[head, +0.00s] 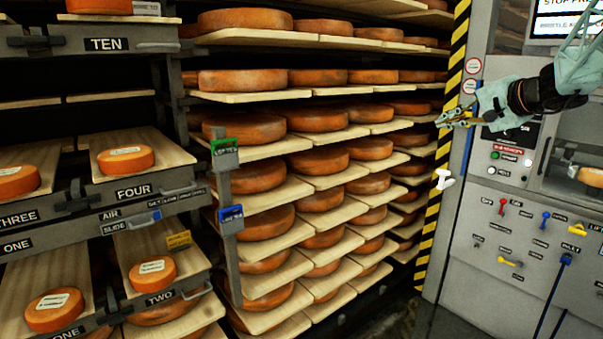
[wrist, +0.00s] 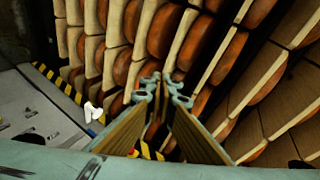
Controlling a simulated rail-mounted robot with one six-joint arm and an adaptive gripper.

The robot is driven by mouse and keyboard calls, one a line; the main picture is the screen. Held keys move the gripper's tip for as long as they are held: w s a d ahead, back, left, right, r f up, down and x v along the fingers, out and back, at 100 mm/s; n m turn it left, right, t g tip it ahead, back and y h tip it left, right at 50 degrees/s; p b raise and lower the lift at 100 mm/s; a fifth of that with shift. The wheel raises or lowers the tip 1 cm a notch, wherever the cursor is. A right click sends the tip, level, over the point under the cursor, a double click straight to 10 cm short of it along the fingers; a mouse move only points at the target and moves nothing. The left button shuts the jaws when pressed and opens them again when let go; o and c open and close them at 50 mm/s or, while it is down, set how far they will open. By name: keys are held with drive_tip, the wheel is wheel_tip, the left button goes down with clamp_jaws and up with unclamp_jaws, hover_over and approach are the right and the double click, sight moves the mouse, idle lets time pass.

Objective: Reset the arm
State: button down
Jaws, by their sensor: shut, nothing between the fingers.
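My gripper (head: 447,118) is at the upper right of the head view, in front of the grey control panel (head: 470,215) and the black-and-yellow striped post (head: 437,160). Its fingers point left toward the cheese shelves. In the wrist view my gripper (wrist: 164,90) shows its two fingers close together at the tips, with nothing held. Shelves of cheese wheels lie beyond the fingers there. My teal arm reaches in from the right edge of the head view.
Orange cheese wheels (head: 243,80) fill racks of boards. Labelled trays hold wheels at left, such as tray FOUR (head: 178,160). A white handle (head: 444,180) sticks out below my gripper and also shows in the wrist view (wrist: 92,112). The panel carries a red switch (head: 502,207) and blue levers.

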drive_tip(key=s+a+f+n+g, duration=0.2)
drive_tip(key=s+a+n+g, duration=0.1)
drive_tip(key=s+a, duration=1.05)
drive_tip(key=s+a+f+n+g, duration=0.1)
drive_tip(key=s+a+n+g, duration=0.2)
drive_tip(key=s+a, duration=1.1)
drive_tip(key=s+d+f+n+h, duration=0.1)
drive_tip(key=s+f, duration=0.3)
drive_tip(key=s, duration=0.9)
drive_tip(key=s+d+f+n+g+h, duration=0.1)
drive_tip(key=s+f, duration=0.3)
drive_tip(key=s, duration=0.8)
drive_tip(key=s+d+f+n+g+h, duration=0.1)
drive_tip(key=s+f, duration=0.3)
drive_tip(key=s, duration=0.9)
drive_tip(key=shift+s+d+n+h, duration=0.3)
drive_tip(key=shift+d+n+h, duration=0.35)
drive_tip(key=shift+h, duration=0.25)
